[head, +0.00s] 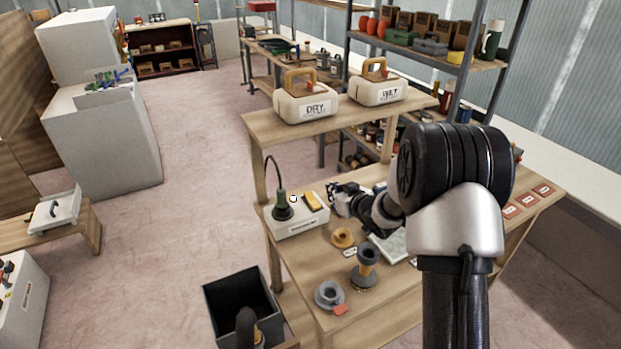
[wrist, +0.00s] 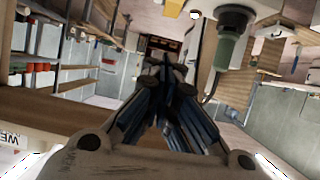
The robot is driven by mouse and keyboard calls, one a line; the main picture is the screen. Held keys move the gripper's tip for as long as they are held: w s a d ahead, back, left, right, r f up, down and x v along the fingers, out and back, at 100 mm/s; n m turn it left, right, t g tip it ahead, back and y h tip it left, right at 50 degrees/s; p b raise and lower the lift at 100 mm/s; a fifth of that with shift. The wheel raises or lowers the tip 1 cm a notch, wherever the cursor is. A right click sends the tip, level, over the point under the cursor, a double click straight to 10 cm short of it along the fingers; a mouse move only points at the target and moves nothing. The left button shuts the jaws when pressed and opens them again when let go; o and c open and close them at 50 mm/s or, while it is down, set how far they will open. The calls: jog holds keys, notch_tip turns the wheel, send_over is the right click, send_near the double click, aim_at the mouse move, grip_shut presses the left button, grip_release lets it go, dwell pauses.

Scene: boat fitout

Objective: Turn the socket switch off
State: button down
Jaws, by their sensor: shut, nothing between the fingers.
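The white socket box (head: 297,226) stands at the left end of the workbench. A dark green plug (head: 282,205) with a black cable stands in it, and an orange-yellow switch (head: 311,202) sits on its top, with a small white round spot to its left. My gripper (head: 332,188) is just right of and behind the switch, slightly above the box; I cannot tell whether it touches. In the wrist view my gripper (wrist: 165,66) has its fingertips together and empty. The plug (wrist: 230,48) shows there to the right of the fingers. The switch is not clear in that view.
A shelf above the bench bears the DRY case (head: 305,108) and another case (head: 377,92). A dark bin (head: 241,284) stands at lower left.

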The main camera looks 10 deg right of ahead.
jog(key=shift+w+a+f+y, duration=0.25)
jog(key=shift+w+f+y, duration=0.05)
jog(key=shift+w+f, duration=0.3)
jog(key=shift+s, duration=0.1)
jog(key=b, duration=0.2)
send_over(312, 201)
jog(key=s+d, duration=0.1)
jog(key=s, duration=0.1)
notch_tip(312, 201, down, 4)
jog(key=shift+r, duration=0.15)
jog(key=shift+w+a+f+b, duration=0.15)
jog(key=shift+w+f+b, duration=0.15)
jog(key=shift+f, duration=0.3)
jog(key=shift+w+a+f+b, duration=0.1)
jog(key=shift+w+f+b, duration=0.1)
jog(key=shift+w+f, duration=0.55)
jog(key=shift+f, duration=0.5)
jog(key=shift+a+p, duration=0.15)
jog(key=shift+p, duration=0.4)
